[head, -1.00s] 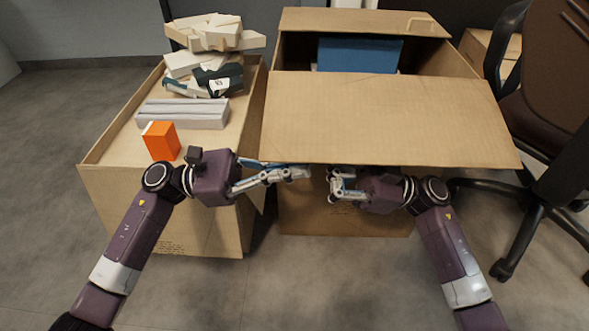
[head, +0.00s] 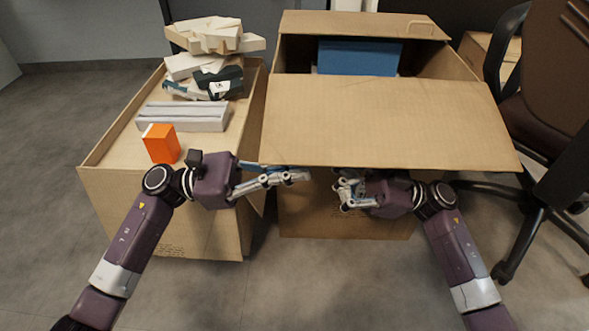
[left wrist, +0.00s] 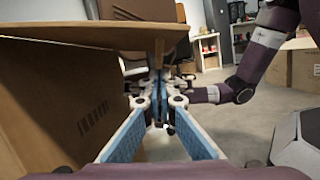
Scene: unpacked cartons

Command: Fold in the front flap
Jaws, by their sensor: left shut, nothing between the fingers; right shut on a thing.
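The front flap (head: 385,120) of the open carton (head: 350,222) sticks out toward me over the front wall. In the left wrist view the flap (left wrist: 100,35) is a level brown panel overhead. My left gripper (head: 306,176) is shut and empty, just below the near edge of the flap, left of the middle; its fingers (left wrist: 158,105) meet in the left wrist view. My right gripper (head: 343,186) is shut at the flap's near edge, facing the left one. The place where it grips the flap is hard to make out.
A blue box (head: 358,57) is inside the carton. A second carton (head: 165,215) stands at the left, with an orange box (head: 161,144), a grey packet (head: 185,116) and a pile of white pieces on top. An office chair (head: 540,130) stands close on the right.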

